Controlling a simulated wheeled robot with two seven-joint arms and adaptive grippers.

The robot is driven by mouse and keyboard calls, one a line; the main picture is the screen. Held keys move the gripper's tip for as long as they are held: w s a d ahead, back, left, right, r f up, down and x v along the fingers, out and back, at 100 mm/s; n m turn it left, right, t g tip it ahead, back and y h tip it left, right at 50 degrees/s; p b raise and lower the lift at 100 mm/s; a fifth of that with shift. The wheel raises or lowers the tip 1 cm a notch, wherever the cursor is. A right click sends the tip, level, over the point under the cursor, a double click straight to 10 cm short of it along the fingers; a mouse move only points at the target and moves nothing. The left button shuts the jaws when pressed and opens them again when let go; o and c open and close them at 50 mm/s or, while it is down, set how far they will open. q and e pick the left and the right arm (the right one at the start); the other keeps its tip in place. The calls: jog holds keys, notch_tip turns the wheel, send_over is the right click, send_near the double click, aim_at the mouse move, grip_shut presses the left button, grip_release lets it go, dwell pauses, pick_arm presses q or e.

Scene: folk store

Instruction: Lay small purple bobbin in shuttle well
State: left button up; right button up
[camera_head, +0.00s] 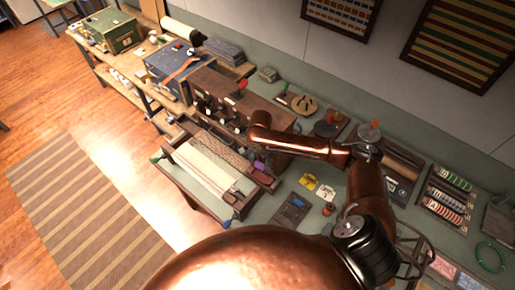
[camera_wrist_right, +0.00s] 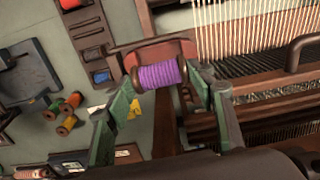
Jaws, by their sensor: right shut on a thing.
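In the wrist view the small purple bobbin (camera_wrist_right: 158,75) lies crosswise between the green fingers of my right gripper (camera_wrist_right: 163,80), which is shut on it. A brown wooden piece with a rounded raised end (camera_wrist_right: 130,60) is right behind the bobbin. I cannot tell whether this is the shuttle or whether the bobbin touches it; no shuttle well shows clearly. In the head view my right arm reaches over the bench, and a small purple spot, likely the bobbin (camera_head: 259,166), shows below its wrist beside the loom. My left gripper is not in view.
The loom (camera_head: 212,165) with pale cloth stands close to the held bobbin; its threads (camera_wrist_right: 255,28) fill the wrist view's upper right. A dark holder with red and blue pieces (camera_wrist_right: 91,40) and loose spools (camera_wrist_right: 66,125) lie left. Yellow card (camera_head: 308,181) lies on the bench.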

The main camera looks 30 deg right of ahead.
jog(key=shift+w+d, duration=0.1)
jog(key=shift+d, duration=0.1)
jog(key=shift+d+f+m, duration=0.1)
jog(key=shift+f+m, duration=0.2)
jog(key=shift+f, duration=0.4)
notch_tip(320, 180, down, 5)
jog(key=shift+r+b, duration=0.2)
jog(key=shift+b, duration=0.85)
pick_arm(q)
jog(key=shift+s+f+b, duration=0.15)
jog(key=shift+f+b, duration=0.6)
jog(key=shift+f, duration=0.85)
pick_arm(e)
jog(key=shift+f, duration=0.55)
pick_arm(q)
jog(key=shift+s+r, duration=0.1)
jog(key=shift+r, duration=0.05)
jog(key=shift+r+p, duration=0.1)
jog(key=shift+p, duration=0.2)
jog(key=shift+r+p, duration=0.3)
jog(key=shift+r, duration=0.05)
pick_arm(e)
jog(key=shift+f, duration=0.1)
